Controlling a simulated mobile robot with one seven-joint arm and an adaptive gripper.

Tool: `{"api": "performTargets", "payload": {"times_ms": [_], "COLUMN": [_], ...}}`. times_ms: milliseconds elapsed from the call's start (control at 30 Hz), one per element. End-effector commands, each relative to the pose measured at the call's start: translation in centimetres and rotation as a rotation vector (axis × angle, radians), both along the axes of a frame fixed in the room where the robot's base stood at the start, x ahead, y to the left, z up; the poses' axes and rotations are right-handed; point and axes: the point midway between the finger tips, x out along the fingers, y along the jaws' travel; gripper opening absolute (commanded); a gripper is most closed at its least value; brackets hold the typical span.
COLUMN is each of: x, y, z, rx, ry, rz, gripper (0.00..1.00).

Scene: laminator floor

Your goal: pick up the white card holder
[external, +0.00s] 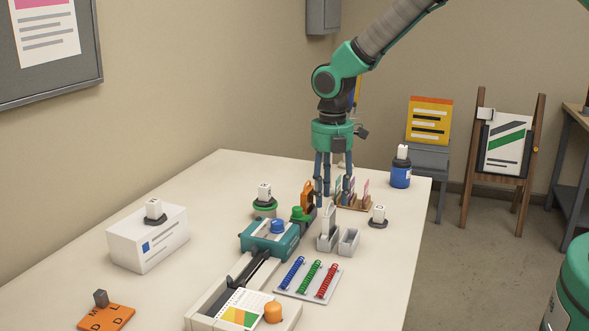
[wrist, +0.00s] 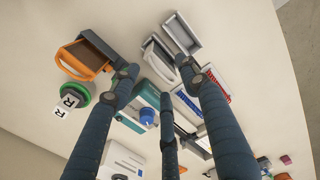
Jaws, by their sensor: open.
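Two small white open-topped boxes stand side by side on the table, and I cannot tell which is the white card holder. The left box (external: 326,243) has an upright pale piece in it; it also shows in the wrist view (wrist: 158,58). The right box (external: 348,243) looks empty, and it shows in the wrist view (wrist: 181,33). My gripper (external: 328,191) points down above the table, just behind the boxes in the external view. Its three fingers are apart and empty in the wrist view (wrist: 161,83), with fingertips partly covering the left box.
A wooden rack of cards (external: 352,206) and an orange-framed item (external: 307,196) stand close to the fingers. A teal device (external: 268,239), a coil tray (external: 309,279) and a white carton (external: 147,239) share the table. Clear table lies at the back left.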

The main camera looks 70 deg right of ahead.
Motion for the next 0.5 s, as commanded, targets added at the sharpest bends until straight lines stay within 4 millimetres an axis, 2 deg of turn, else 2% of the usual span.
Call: {"api": "performTargets", "payload": {"times_ms": [100,200,500], "x": [0.0,0.0,0.0], "y": [0.0,0.0,0.0], "z": [-1.5,-2.1,-2.2], "rx": [0.000,0.000,0.000], "ry": [0.002,0.001,0.000], "rz": [0.000,0.000,0.000], "gripper": [0.45,0.45,0.45]}}
